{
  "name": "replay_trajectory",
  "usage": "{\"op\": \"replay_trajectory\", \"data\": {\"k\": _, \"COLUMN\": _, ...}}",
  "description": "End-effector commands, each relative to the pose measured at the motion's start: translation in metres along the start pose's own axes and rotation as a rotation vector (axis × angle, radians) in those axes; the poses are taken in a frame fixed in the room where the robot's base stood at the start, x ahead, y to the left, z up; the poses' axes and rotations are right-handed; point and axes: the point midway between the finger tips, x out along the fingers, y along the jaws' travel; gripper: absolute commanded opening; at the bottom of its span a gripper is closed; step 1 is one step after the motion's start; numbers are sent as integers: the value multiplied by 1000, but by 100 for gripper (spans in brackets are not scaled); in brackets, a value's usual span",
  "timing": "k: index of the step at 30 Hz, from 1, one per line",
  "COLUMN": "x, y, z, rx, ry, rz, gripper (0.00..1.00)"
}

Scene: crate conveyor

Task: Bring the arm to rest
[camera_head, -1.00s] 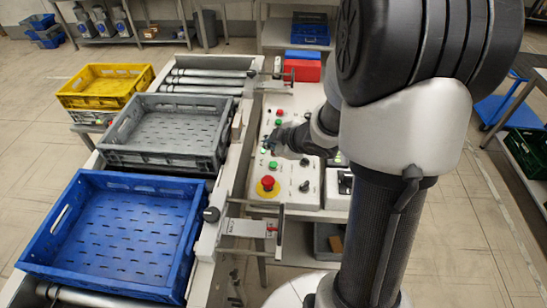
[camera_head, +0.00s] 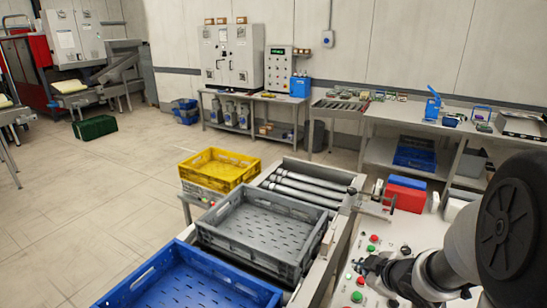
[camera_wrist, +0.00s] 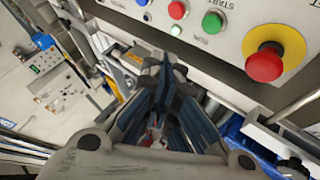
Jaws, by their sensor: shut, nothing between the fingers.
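My gripper (camera_head: 366,268) is at the lower right of the head view, low over the grey control panel (camera_head: 405,232). It is close to a few round buttons, and my arm hides the panel's right part. In the wrist view, my gripper's dark fingers (camera_wrist: 165,68) are together with nothing between them. Their tips are near the panel's edge, below a green button (camera_wrist: 213,22) marked START and a red button (camera_wrist: 177,10). A red emergency stop on a yellow base (camera_wrist: 264,62) is to their right. I cannot tell whether the fingers touch anything.
The roller conveyor (camera_head: 308,188) is left of the panel. It carries a grey crate (camera_head: 240,253) and a blue crate (camera_head: 230,286). A yellow crate (camera_head: 193,174) is beyond. Open floor (camera_head: 90,210) is at the left.

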Motion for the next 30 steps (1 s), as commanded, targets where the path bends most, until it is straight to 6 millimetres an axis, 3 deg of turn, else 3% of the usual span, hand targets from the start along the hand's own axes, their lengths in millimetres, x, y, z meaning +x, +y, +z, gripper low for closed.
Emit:
{"op": "replay_trajectory", "data": {"k": 5, "x": -56, "y": 25, "z": -17, "rx": 124, "ry": -137, "rz": 128, "gripper": 0}}
{"op": "replay_trajectory", "data": {"k": 9, "x": -111, "y": 16, "z": -26, "rx": 299, "ry": -235, "rz": 186, "gripper": 0}}
{"op": "replay_trajectory", "data": {"k": 14, "x": -171, "y": -26, "z": -34, "rx": 520, "ry": -305, "rz": 163, "gripper": 0}}
{"op": "replay_trajectory", "data": {"k": 21, "x": -239, "y": -119, "z": -47, "rx": 771, "ry": -353, "rz": -17, "gripper": 0}}
{"op": "replay_trajectory", "data": {"k": 25, "x": -258, "y": -151, "z": -52, "rx": 826, "ry": -366, "rz": -100, "gripper": 0}}
{"op": "replay_trajectory", "data": {"k": 30, "x": -266, "y": -164, "z": -53, "rx": 847, "ry": -374, "rz": -136, "gripper": 0}}
